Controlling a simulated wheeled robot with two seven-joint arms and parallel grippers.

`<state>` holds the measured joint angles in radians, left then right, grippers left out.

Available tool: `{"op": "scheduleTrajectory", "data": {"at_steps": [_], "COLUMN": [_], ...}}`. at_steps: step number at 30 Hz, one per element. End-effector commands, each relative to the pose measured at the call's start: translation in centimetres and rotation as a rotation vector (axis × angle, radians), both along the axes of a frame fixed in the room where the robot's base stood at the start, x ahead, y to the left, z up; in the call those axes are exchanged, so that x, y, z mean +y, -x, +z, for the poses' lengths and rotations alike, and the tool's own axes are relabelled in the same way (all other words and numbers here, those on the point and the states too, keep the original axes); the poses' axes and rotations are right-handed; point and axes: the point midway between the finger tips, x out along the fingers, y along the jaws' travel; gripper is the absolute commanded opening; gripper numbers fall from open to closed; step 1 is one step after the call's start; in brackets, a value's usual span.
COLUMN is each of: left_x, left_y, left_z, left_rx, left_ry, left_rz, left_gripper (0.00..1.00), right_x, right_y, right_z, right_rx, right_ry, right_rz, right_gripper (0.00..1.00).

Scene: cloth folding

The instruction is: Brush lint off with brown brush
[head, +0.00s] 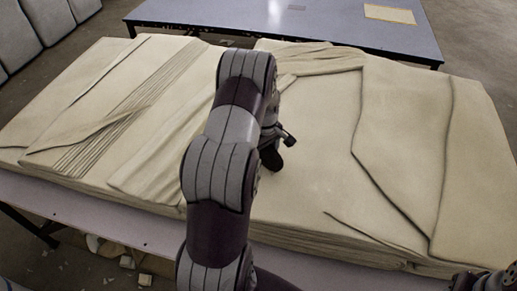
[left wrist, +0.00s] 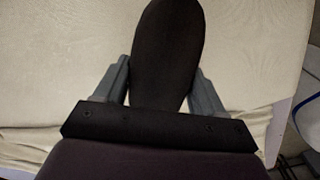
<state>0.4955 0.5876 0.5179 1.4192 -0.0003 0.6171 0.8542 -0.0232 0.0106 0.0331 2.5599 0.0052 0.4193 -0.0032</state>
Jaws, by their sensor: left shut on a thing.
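A dark brown brush (left wrist: 167,50) stands between the two grey fingers of my left gripper (left wrist: 160,70) in the left wrist view. The gripper is shut on it, and the brush's far end reaches the top edge over pale cloth. In the head view my left arm crosses the middle, and the left gripper (head: 283,143) shows only partly behind it, low over the cloth. Beige cloth (head: 310,180) lies in a thick, layered stack with folds and creases. I cannot make out any lint. A dark part of my right arm shows at the bottom right corner; its jaws cannot be made out.
The cloth stack covers most of a pale table (head: 90,213), whose front edge is bare. Scraps (head: 145,280) lie on the floor at the front left.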

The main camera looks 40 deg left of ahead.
Motion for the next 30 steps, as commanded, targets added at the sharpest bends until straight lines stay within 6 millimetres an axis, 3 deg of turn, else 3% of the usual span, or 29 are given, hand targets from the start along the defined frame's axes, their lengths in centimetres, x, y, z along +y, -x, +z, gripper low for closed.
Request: {"op": "scheduleTrajectory", "data": {"at_steps": [15, 30], "left_x": [0.3, 0.3], "left_y": [0.0, -0.1], "left_z": [5.0, 5.3], "left_rx": [0.000, -0.001], "left_ry": [0.000, 0.000], "left_rz": [-0.010, -0.011], "left_gripper": [0.41, 0.41], "right_x": [0.0, 0.0], "right_y": [0.0, 0.0], "right_z": [4.0, 4.2], "right_rx": [0.000, 0.000], "right_ry": [0.000, 0.000], "right_rz": [0.000, 0.000], "right_gripper": [0.43, 0.43]}}
